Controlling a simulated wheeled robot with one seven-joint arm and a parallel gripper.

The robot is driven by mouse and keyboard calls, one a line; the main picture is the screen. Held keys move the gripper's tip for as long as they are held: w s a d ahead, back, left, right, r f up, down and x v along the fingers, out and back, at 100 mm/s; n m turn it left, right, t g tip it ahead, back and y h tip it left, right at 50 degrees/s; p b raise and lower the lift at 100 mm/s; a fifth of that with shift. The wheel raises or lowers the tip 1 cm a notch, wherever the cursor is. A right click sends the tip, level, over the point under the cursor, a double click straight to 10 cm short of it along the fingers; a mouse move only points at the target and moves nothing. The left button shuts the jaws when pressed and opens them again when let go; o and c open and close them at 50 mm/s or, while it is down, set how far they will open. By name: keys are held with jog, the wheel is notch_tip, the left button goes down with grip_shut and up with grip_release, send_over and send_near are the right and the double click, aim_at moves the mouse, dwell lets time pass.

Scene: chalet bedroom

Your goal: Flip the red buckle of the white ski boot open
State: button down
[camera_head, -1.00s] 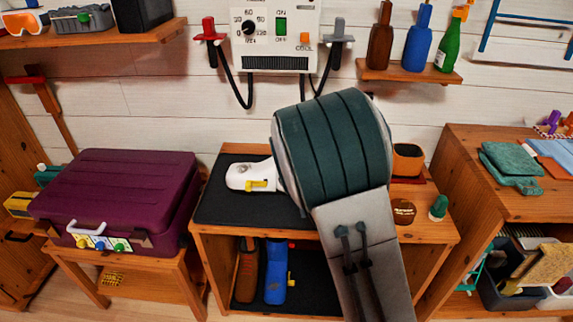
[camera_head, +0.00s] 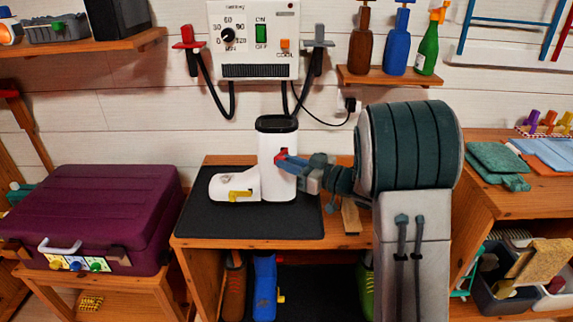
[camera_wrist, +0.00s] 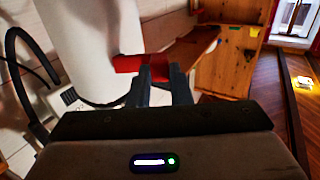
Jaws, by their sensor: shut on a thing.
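The white ski boot (camera_head: 268,180) stands upright on a black mat (camera_head: 215,226) on the wooden bench, its toe to the left. The red buckle (camera_head: 281,156) is on the upper shaft of the boot. A yellow buckle (camera_head: 240,195) is low on the foot part. My gripper (camera_head: 290,161) reaches in from the right and is shut on the red buckle. In the wrist view the red buckle (camera_wrist: 128,64) runs between the fingers (camera_wrist: 160,80), beside the white boot shaft (camera_wrist: 85,45). The fingertips partly hide the buckle.
A wall-mounted dryer unit (camera_head: 253,40) with black hoses hangs behind the boot. A purple suitcase (camera_head: 95,215) stands on a low table at the left. Brown and blue boots (camera_head: 264,288) sit on the shelf below. A bottle shelf (camera_head: 393,76) is at the upper right.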

jog(key=shift+d+g, duration=0.1)
jog(key=shift+g, duration=0.2)
jog(key=c, duration=1.3)
grip_release()
jog(key=v, duration=1.3)
jog(key=shift+s+d+f+p, duration=0.2)
jog(key=shift+d+f+p, duration=0.1)
jog(key=shift+d+p, duration=0.05)
